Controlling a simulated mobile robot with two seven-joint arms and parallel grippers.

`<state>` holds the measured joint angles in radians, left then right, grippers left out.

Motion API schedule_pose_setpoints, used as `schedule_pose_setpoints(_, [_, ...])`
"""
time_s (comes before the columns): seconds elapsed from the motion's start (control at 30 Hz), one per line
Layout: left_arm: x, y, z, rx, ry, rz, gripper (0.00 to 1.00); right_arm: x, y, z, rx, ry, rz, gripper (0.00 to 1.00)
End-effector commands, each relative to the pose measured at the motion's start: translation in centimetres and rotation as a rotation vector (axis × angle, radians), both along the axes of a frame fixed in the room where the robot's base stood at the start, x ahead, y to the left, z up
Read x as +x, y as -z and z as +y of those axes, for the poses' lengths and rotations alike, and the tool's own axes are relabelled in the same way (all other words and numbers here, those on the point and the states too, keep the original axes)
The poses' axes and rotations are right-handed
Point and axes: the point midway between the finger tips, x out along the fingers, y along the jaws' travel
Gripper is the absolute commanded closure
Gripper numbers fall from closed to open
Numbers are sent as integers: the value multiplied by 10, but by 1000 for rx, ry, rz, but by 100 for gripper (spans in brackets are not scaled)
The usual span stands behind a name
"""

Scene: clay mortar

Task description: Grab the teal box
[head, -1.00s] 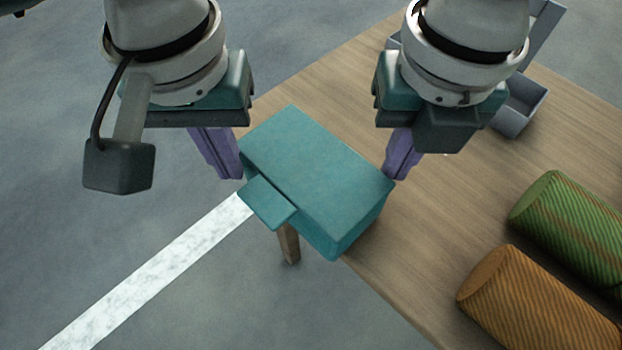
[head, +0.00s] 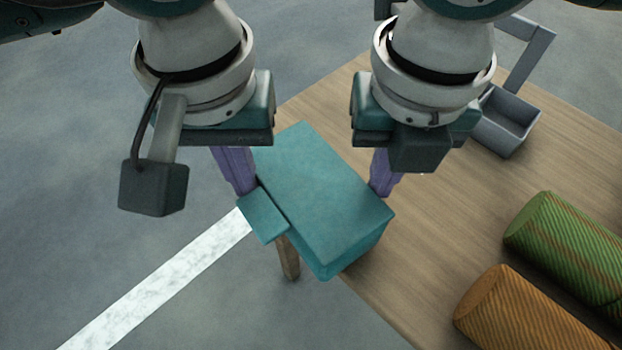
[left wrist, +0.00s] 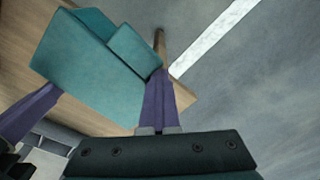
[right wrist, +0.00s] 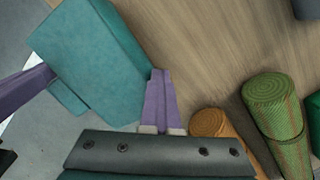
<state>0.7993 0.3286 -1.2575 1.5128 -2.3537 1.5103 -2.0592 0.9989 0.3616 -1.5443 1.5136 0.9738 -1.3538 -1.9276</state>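The teal box (head: 325,200) sits at the near left corner of the wooden table. A small teal block (head: 263,216) sticks out from its near left side. My left gripper (head: 243,188) points down at the box's left side, its purple fingers together with nothing between them. My right gripper (head: 381,190) points down at the opposite side, its fingers also together and empty. In the left wrist view the box (left wrist: 85,68) lies close against the left fingers. In the right wrist view the box (right wrist: 85,60) lies beside the right fingers. Firm contact cannot be told.
The table (head: 435,215) holds a green roll (head: 565,245) and an orange roll (head: 520,315) at the right. A grey open-topped carrier (head: 505,125) stands at the back. A white stripe (head: 160,285) runs on the floor left of the table.

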Motion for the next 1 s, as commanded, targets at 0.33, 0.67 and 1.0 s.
schedule_pose_setpoints(0.33, [-1,-42,-8,-21,10,0,100,0,-42,7,21,-6,-5,100])
schedule_pose_setpoints(0.67, [-1,-40,-8,-21,10,0,100,0,-41,7,21,-6,-5,100])
schedule_pose_setpoints(1.0, [-1,-41,-8,-21,10,-1,100,1,-42,7,21,-6,-5,100])
